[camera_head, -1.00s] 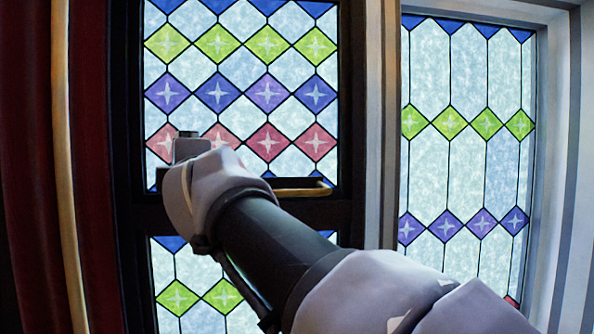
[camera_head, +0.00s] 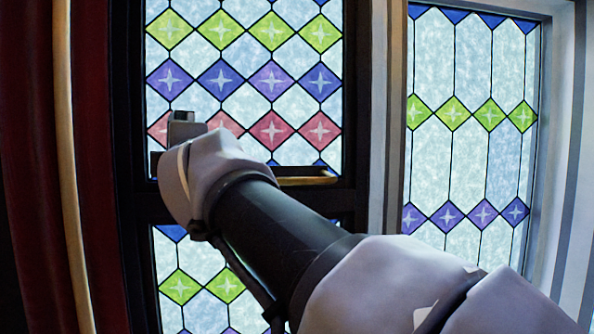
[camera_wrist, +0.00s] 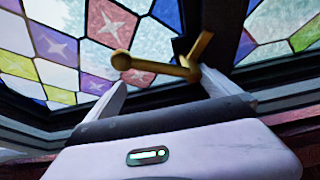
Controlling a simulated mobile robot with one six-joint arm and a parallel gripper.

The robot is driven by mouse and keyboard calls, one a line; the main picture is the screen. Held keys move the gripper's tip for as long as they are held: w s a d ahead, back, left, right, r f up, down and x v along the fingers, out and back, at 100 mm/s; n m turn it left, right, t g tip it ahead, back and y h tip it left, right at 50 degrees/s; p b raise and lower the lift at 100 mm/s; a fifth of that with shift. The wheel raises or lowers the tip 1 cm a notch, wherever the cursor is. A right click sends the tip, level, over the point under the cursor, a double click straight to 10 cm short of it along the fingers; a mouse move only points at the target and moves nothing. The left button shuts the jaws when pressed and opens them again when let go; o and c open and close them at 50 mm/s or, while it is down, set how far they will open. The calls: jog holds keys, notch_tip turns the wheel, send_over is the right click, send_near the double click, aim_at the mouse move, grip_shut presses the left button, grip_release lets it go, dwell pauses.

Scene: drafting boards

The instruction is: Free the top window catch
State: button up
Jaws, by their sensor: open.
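The top window sash (camera_head: 250,100) has leaded panes of pale, green, blue, purple and red glass in a dark frame. A brass window catch (camera_wrist: 155,66) shows in the wrist view, with a round knob at its left end and an upright piece at its right. My gripper (camera_wrist: 165,76) is open, and the catch lies across the space at its fingertips. I cannot tell whether a finger touches it. In the head view my gripper (camera_head: 184,128) is in front of the sash's lower left, mostly hidden by my wrist. A brass bar (camera_head: 308,181) on the lower rail shows beside my arm.
A lower leaded sash (camera_head: 180,285) is partly behind my arm. A second leaded window (camera_head: 470,150) is at the right, past a pale post (camera_head: 378,120). A dark red curtain (camera_head: 35,200) and a tan pole (camera_head: 68,160) stand at the left.

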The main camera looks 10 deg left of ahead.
jog(key=f+b+v, duration=0.1)
jog(key=b+v, duration=0.6)
jog(key=v, duration=1.3)
jog(key=shift+f, duration=0.35)
jog(key=shift+a, duration=0.1)
